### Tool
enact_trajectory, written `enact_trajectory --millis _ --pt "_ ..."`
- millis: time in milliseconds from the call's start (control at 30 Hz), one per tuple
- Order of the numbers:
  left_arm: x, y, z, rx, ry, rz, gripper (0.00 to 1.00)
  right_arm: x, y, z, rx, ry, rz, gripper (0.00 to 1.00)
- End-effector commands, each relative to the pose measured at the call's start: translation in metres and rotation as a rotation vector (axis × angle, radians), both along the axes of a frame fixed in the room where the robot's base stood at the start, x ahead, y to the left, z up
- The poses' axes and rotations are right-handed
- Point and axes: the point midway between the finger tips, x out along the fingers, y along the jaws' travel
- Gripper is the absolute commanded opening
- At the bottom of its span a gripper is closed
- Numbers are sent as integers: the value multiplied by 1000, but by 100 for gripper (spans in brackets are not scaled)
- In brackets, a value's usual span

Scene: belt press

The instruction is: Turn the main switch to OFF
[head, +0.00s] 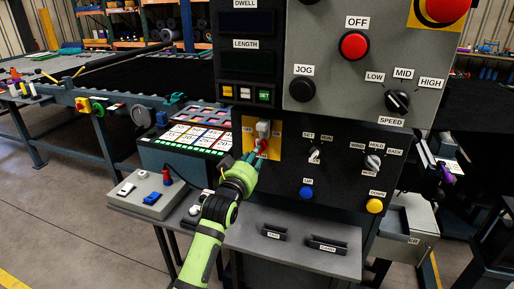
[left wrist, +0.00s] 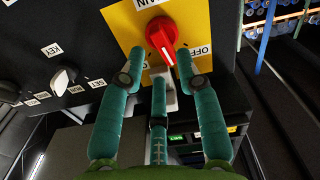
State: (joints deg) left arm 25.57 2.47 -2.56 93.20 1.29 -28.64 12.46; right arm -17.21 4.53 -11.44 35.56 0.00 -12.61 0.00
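The main switch is a red rotary knob (left wrist: 161,36) with a white pointer line, on a yellow plate (left wrist: 122,22). In the left wrist view, the plate appears upside down and the pointer slants down and right, near the OFF label (left wrist: 200,51). In the head view, the yellow plate (head: 275,150) is low on the panel and the red knob (head: 262,144) is partly hidden by the fingers. My left gripper (head: 256,155) is at the knob with its teal fingers spread; one fingertip is close to the knob's handle. Contact is unclear. I do not see my right gripper.
A grey fitting (head: 263,128) sits on the plate beside the knob. The panel also carries a blue button (head: 306,192), a yellow button (head: 375,206) and selector knobs.

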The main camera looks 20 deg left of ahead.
Motion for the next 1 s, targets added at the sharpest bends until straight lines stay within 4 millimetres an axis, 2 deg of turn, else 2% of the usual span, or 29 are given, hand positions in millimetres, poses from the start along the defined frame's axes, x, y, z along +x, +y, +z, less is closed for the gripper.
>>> enact_trajectory --millis 100,300,733,800,833,1000 --pt "16 -1 3 1 1 0 34 0 0 8 0 0 0 0" --pt "34 -1 1 1 0 0 34 0 0 12 0 0 0 0" --pt "40 -2 -1 1 0 0 34 0 0 13 0 1 1 0" --pt "40 -2 -1 1 0 0 6 0 0 13 0 1 1 0" --pt "40 -2 -1 1 0 0 0 0 0 13 0 1 1 0" --pt "40 -2 -1 0 0 0 0 0 0 13 0 1 1 0"
